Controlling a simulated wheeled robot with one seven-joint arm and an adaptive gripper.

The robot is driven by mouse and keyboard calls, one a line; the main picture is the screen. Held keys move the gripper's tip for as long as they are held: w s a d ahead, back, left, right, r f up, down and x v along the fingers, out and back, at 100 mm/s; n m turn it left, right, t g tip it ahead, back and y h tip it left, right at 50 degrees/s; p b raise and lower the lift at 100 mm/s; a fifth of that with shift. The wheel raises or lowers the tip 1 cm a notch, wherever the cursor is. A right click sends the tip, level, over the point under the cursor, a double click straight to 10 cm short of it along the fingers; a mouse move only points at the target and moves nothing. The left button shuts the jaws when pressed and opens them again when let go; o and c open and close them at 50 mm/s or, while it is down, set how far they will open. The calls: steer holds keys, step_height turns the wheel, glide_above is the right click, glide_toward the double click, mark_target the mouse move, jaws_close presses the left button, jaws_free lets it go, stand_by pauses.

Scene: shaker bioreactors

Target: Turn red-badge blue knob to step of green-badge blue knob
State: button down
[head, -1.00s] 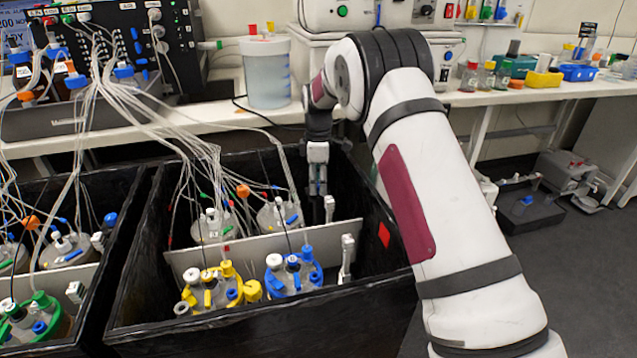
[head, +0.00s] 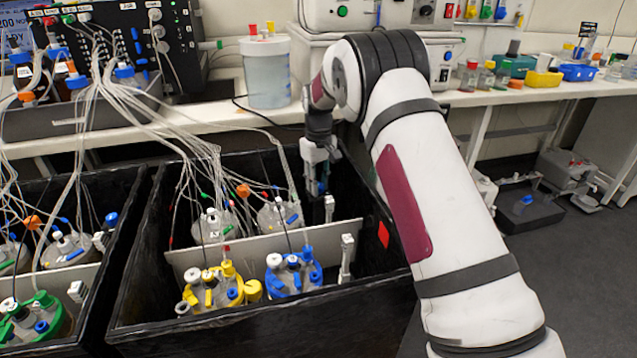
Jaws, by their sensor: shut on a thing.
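My gripper (head: 318,186) points down into the back right of the right-hand black box (head: 225,322). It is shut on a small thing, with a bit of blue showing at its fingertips. This looks like a blue knob, but the fingers and the small scale hide its shape, its step and any badge on it. A red diamond-shaped badge (head: 383,235) is on the box's right inner wall, right of and below the gripper. I cannot clearly make out a green badge or the second blue knob.
A white post (head: 329,207) stands just below the gripper. Glass vessels with blue (head: 294,276) and yellow (head: 218,289) collars stand in the front of the box, before a grey divider (head: 250,250). Tubes (head: 190,130) hang to the left.

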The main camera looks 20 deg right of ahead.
steer(key=m, duration=0.5)
steer(key=shift+m, duration=0.4)
steer(key=m, duration=0.5)
steer(key=shift+m, duration=0.6)
steer(key=c, duration=1.3)
jaws_free()
steer(key=shift+c, duration=0.2)
step_height(320, 180, up, 12)
